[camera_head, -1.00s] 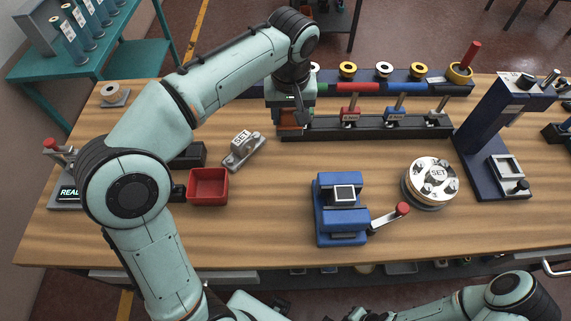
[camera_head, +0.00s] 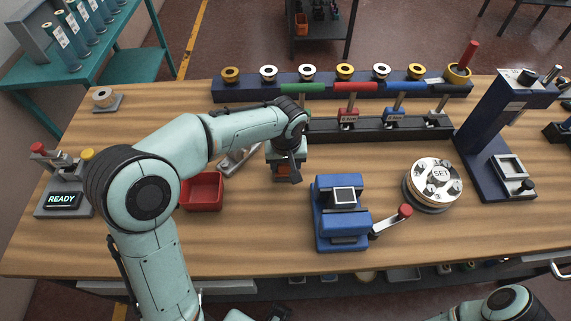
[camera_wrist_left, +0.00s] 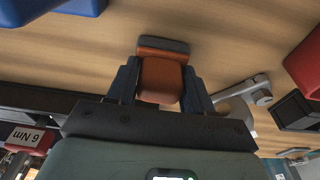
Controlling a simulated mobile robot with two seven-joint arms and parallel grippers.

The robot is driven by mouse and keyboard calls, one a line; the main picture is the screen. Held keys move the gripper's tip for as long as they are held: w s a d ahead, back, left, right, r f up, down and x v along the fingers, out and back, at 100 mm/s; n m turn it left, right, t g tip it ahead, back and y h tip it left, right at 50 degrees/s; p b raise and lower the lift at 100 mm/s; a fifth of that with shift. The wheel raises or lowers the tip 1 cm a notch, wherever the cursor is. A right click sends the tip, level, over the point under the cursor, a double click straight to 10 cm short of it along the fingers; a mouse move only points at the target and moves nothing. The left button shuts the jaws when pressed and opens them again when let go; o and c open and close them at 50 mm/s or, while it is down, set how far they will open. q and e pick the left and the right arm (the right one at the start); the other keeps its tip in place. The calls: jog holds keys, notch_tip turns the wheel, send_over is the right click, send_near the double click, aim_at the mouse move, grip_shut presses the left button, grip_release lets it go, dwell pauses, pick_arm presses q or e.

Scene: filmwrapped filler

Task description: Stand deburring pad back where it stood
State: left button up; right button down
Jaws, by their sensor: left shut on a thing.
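The deburring pad is an orange-brown block with a grey end, seen in the left wrist view (camera_wrist_left: 160,78) between my fingers. My left gripper (camera_wrist_left: 158,88) is shut on it. In the head view, my left gripper (camera_head: 286,172) is over the middle of the bench, behind the blue vise and in front of the rack of coloured handles. Only a small orange part of the pad (camera_head: 284,169) shows there, below the gripper. I cannot tell whether the pad touches the bench. My right gripper is out of view.
A blue vise (camera_head: 328,233) with a red-knobbed crank stands in front. A red bin (camera_head: 203,193) and a grey SET fixture (camera_head: 233,162), partly hidden by my arm, are left. The handle rack (camera_head: 370,130) is behind. A round SET plate (camera_head: 436,178) is right.

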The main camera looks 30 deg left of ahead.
aim_at(286, 177)
pick_arm(q)
jog(key=shift+f, duration=0.2)
jog(key=o, duration=0.6)
jog(key=shift+f, duration=0.1)
jog(key=o, duration=0.4)
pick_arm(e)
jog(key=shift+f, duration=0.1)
pick_arm(q)
jog(key=shift+r, duration=0.25)
notch_tip(286, 177, up, 12)
jog(key=s+d+p, duration=0.1)
jog(key=shift+s, duration=0.25)
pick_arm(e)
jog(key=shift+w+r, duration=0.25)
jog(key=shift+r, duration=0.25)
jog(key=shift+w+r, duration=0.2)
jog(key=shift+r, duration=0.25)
pick_arm(q)
jog(key=shift+f, duration=0.15)
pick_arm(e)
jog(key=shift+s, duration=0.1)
